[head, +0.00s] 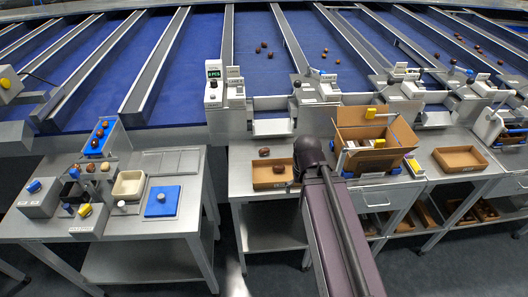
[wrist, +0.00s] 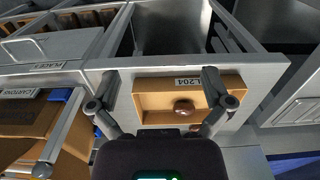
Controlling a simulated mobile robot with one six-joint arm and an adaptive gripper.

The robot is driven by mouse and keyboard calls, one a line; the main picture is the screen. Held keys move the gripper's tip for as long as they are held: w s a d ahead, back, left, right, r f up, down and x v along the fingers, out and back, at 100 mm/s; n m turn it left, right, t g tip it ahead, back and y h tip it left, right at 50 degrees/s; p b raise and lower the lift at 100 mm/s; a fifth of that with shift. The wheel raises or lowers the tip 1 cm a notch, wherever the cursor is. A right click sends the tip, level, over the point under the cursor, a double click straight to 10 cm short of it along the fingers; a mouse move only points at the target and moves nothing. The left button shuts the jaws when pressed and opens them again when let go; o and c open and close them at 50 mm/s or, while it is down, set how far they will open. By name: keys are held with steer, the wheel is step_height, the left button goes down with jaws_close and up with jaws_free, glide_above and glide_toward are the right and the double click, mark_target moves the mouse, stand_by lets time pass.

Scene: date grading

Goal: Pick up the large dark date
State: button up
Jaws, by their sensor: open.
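A brown cardboard tray (head: 256,184) sits on the middle bench in the head view. One dark date (head: 279,168) shows inside it, and a second dark date (head: 264,152) shows at or just behind its far edge. In the head view my arm's dark wrist hides the fingers.
A large open cardboard carton (head: 368,160) stands right of my arm, with another shallow tray (head: 460,159) beyond. The left bench holds a blue tray (head: 101,143) of dates, a cream bowl (head: 128,185) and a blue pad (head: 162,201). Blue sorting lanes lie behind.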

steer(key=shift+w, duration=0.1)
step_height(320, 180, up, 5)
steer(key=n+p, duration=0.3)
steer(key=p, duration=0.2)
glide_above(264, 149)
steer(key=shift+r, duration=0.1)
step_height(264, 149, down, 9)
steer(key=b, duration=0.8)
steer(key=shift+r, duration=0.15)
steer(key=shift+w+f+b, duration=0.1)
steer(key=shift+f+b, duration=2.5)
steer(key=shift+b, duration=0.2)
